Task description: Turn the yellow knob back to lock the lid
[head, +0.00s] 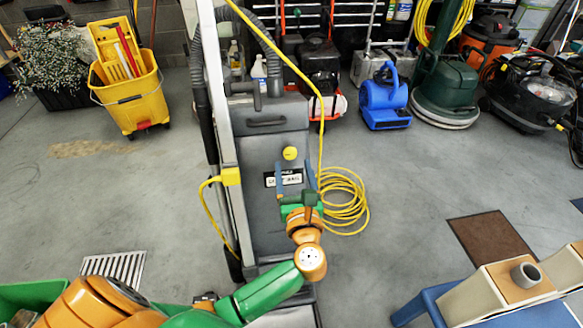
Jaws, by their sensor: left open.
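The yellow knob (290,153) is on the front of the grey machine (255,160), below its dark lid (268,116) with a recessed handle. The lid looks closed; I cannot tell whether it is locked. My left gripper (294,168) is open in front of the machine, its two bluish fingers pointing up toward the knob. The knob shows between and just past the fingertips, and no contact is clear. The gripper covers part of the front and a label (284,179) below the knob. My right gripper is not in view.
A yellow cable (345,205) lies coiled on the floor right of the machine, and a dark hose (203,95) runs down its left side. A yellow mop bucket (130,95) and a blue blower (384,103) stand behind. A blue stand (425,303) with beige boxes is at bottom right.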

